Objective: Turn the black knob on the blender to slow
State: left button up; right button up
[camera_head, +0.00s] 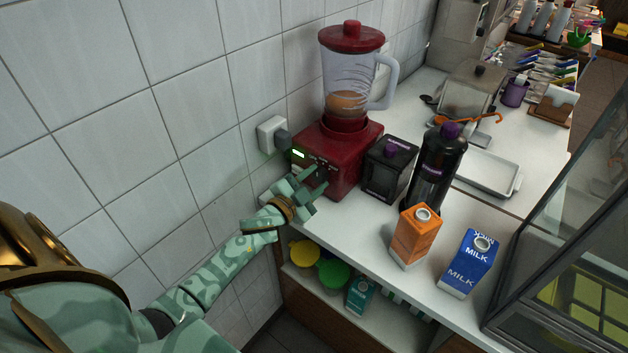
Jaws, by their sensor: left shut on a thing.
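The blender stands against the tiled wall at the counter's left end, with a red base (347,158), a clear jug (346,78) and a red lid (351,37). The jug holds some orange-brown stuff at its bottom. A green light shows on the base's front. My left gripper (314,183) is at the front of the base, shut on the black knob (321,173), which is mostly hidden by the fingers. The knob's setting is too small to read. My right gripper is not in view.
A black container (389,168) and a tall black bottle (434,170) stand right of the blender. An orange carton (413,238) and a blue milk carton (468,264) are near the counter's front edge. A plug sits in a wall socket (270,135) left of the blender.

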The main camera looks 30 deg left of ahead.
pick_arm(q)
jog(key=shift+f, duration=0.1)
jog(key=o, duration=1)
jog(key=shift+s, duration=0.15)
jog(key=s, duration=0.5)
jog(key=s+a+p, duration=0.1)
jog(key=s, duration=1)
jog(key=shift+a, duration=0.15)
